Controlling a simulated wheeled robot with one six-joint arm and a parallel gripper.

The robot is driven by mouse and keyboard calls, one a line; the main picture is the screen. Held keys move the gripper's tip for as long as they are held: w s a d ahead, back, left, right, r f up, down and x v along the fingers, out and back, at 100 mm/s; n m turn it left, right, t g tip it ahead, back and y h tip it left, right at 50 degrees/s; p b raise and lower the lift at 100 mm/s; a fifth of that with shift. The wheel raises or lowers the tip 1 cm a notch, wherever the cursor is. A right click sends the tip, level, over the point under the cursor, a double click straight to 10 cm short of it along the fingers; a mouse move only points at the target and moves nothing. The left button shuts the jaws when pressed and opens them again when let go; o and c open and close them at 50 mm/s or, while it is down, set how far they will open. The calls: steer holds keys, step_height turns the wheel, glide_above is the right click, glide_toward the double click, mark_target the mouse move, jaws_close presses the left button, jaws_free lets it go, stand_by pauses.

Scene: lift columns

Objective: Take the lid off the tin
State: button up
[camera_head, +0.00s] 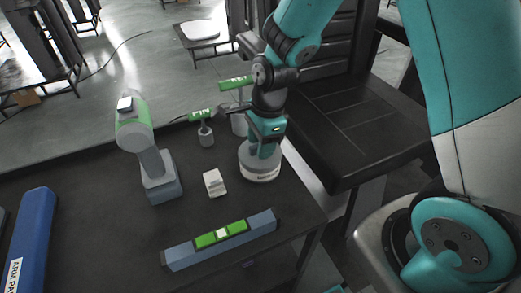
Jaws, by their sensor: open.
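A round, pale grey tin (260,172) with a dark label on its side stands on the dark table, right of the middle. My gripper (262,153) is right over the tin, pointing down, and is open. Its dark and teal body hides most of the tin's top. I cannot make out the lid's edge, or whether the fingers touch it.
A small white block (214,183) lies left of the tin. A blue-grey level (190,250) with green parts lies in front. A grey-green drill-like tool (158,165) stands left. Green-tagged pins (206,134) stand behind. A blue case (32,235) lies far left.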

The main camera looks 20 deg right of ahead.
jaws_close()
steer(key=shift+r, duration=0.1)
